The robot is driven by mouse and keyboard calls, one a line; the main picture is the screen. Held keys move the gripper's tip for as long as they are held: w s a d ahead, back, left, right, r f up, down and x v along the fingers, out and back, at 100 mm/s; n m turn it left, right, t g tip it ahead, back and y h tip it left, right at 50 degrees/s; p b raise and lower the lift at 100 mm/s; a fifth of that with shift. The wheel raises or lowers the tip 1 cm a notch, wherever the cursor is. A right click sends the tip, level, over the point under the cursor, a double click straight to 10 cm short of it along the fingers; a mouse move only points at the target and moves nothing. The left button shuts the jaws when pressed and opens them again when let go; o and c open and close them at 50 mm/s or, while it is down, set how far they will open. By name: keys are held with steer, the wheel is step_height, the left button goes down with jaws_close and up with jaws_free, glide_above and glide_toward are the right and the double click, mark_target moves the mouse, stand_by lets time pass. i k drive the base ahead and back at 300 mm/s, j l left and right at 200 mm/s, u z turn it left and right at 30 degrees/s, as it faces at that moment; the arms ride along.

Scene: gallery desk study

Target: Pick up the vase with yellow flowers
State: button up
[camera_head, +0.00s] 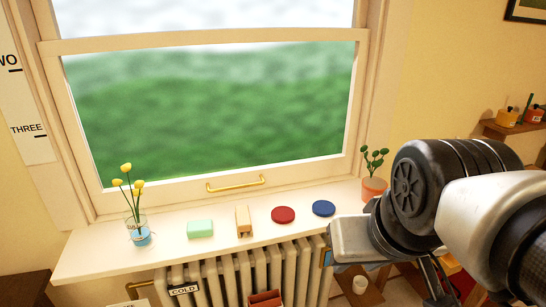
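A small clear glass vase (138,231) with blue at its base stands upright near the left end of the white windowsill (90,262). Several yellow flowers (131,183) on thin green stems rise from it. My arm comes in from the right edge. The dark parts of my gripper (436,284) point down at the lower right, far from the vase and apart from it. Its fingertips are not clear, so I cannot tell whether it is open or shut.
On the sill lie a mint-green block (200,228), a tan upright item (242,221), a red disc (283,214) and a blue disc (324,208). A potted plant (374,186) stands at the right end. A radiator (225,277) is below; the window (215,115) is behind.

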mark_target(134, 214)
steer(key=u, duration=1.35)
